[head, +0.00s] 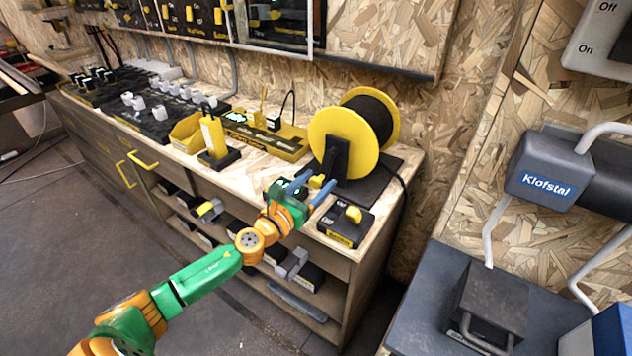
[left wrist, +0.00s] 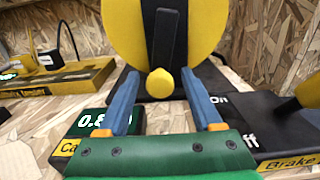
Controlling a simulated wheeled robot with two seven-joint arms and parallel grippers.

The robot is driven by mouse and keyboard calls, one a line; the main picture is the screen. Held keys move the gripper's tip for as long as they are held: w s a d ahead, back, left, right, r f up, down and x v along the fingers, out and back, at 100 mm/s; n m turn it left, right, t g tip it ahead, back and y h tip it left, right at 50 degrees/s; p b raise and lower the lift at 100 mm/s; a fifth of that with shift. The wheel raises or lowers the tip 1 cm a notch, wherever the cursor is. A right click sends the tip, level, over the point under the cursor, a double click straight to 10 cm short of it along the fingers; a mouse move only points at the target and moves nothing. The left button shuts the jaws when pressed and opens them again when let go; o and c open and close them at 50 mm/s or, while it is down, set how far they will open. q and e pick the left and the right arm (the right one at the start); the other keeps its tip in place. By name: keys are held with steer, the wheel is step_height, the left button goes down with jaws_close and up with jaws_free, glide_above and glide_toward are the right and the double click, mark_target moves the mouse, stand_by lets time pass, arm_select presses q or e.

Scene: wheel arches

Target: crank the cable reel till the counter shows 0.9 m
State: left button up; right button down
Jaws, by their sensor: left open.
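The cable reel (head: 335,120) has yellow flanges and a dark cable drum, and stands on the bench at the right. Its black crank arm (left wrist: 163,40) points down, with a yellow knob (left wrist: 160,84) at the lower end. My left gripper (head: 315,184) is open, its two blue fingers on either side of the knob in the left wrist view (left wrist: 159,78). Neither finger visibly touches the knob. The counter (left wrist: 92,120) has a green display beginning "0.8"; the left finger and gripper body hide the later digits. My right gripper is not in view.
A black brake box (head: 345,228) with a yellow knob sits at the bench's front right, close to the gripper. A Klofstal machine (head: 545,180) is at the right.

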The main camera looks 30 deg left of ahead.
arm_select(q)
jaws_close()
stand_by(1.4)
